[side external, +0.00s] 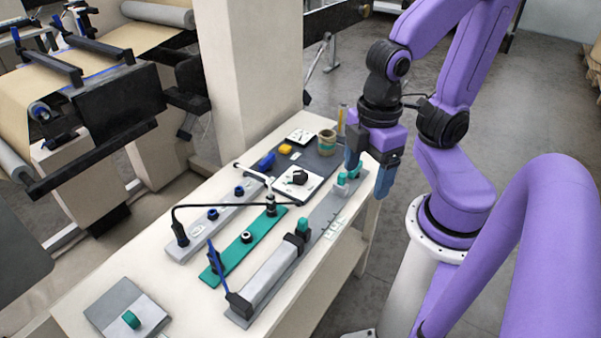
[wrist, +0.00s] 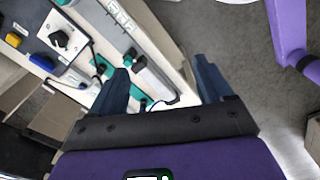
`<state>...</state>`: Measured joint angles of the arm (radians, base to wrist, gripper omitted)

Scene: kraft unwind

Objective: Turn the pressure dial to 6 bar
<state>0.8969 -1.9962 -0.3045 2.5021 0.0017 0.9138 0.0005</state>
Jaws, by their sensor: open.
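A black knob (side external: 298,177) sits on a white square plate with small dark marks, on a dark panel at the far part of the bench. It looks like the pressure dial, but I cannot read its scale or setting. It also shows at the upper left of the wrist view (wrist: 60,39). My gripper (side external: 368,182) is open with nothing between its blue fingers. In the side view it hangs to the right of the knob, near the bench's right edge, apart from it. In the wrist view the fingers (wrist: 162,82) spread to the right of the knob.
Blue (side external: 266,161) and yellow (side external: 285,149) buttons and a cup (side external: 327,142) stand near the knob. A teal-topped fitting (side external: 342,183) is close to my fingers. A grey cylinder unit (side external: 275,275) and thin hoses lie nearer. A grey plate (side external: 112,305) has a teal knob.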

